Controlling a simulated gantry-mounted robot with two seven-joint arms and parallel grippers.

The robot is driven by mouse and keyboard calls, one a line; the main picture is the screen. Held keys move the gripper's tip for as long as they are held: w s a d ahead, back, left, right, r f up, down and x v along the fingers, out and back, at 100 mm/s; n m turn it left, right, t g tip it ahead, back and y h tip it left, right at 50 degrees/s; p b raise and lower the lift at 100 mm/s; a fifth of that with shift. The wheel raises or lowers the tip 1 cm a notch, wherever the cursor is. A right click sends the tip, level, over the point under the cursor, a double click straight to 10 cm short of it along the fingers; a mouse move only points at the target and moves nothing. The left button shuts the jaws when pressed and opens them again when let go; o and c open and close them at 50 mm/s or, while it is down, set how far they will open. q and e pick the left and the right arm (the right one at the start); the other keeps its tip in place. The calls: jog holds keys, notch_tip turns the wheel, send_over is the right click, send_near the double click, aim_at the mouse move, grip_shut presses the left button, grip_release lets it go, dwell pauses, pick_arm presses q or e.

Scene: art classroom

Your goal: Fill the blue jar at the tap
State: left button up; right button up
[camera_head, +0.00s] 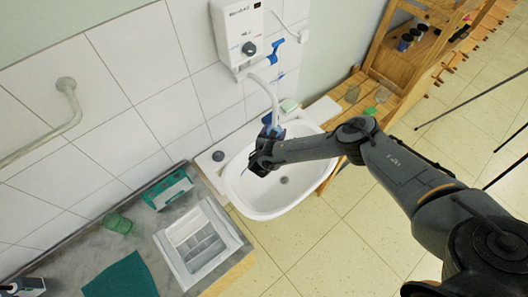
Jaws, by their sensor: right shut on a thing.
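The blue jar (268,129) is at the end of my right gripper (265,146), over the white sink basin (243,190). The gripper is shut on it and hides part of it. The white tap spout (270,95) curves down from a wall-mounted white heater (240,28) and ends just by the jar. A blue tap lever (278,46) is beside the heater. I cannot tell whether water runs or how full the jar is. Part of my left gripper (22,286) shows at the bottom left corner; its jaws are not clear.
A grey counter (85,235) left of the sink holds a white divided tray (197,243), a green-and-white box (168,188), a green glass (118,223) and a dark green cloth (122,278). A wooden shelf (395,75) stands right of the sink.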

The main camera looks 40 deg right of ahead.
jog(key=shift+s+a+p, duration=0.15)
jog(key=shift+a+p, duration=0.15)
jog(key=shift+a, duration=0.3)
jog(key=s+a+p, duration=0.1)
jog(key=s+a, duration=0.1)
jog(key=a, duration=0.4)
dwell(0.5)
jog(key=shift+a+p, duration=0.1)
jog(key=shift+p, duration=0.2)
jog(key=s+a+p, duration=0.1)
jog(key=s+a, duration=0.1)
jog(key=a, duration=0.4)
jog(key=shift+a, duration=0.15)
